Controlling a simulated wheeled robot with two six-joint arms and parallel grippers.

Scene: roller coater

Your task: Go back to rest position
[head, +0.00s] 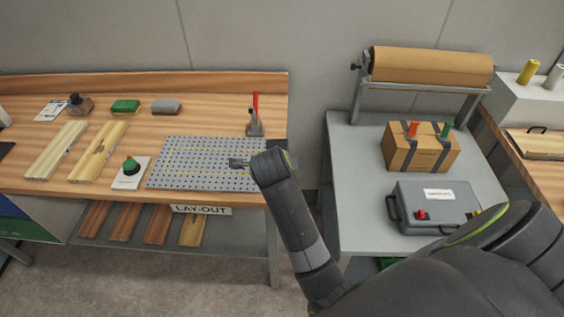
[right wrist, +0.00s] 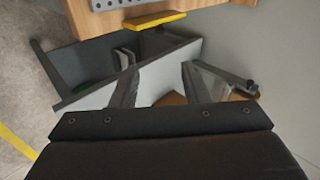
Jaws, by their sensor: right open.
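My right arm comes in from the lower right of the head view. My left gripper is not in view.
A red-handled clamp (head: 254,118) stands behind the plate. A green-topped button (head: 131,168) and wooden boards (head: 57,150) lie left. A grey side table (head: 352,170) holds a strapped carton (head: 420,150) and a grey case (head: 437,207). A gap separates bench and table.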

